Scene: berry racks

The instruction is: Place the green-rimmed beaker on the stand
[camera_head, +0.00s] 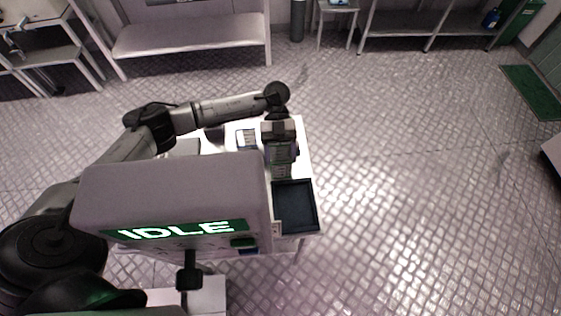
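My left arm reaches in from the left over a small white table (306,150). My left gripper (281,168) points down over the table, just above a dark square tray (295,206) in the picture. Its fingers are seen from above and are too small and dark to tell whether they are open, shut or holding anything. I cannot make out the green-rimmed beaker or tell which thing is the stand. A bulky pale box with a lit IDLE panel (175,230) hides much of the table's near left part. My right gripper is not in view.
A small light-and-dark item (246,138) lies on the table left of the gripper. Shelves (190,38) line the far wall. A green mat (535,90) lies at the right. The metal floor (420,190) right of the table is clear.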

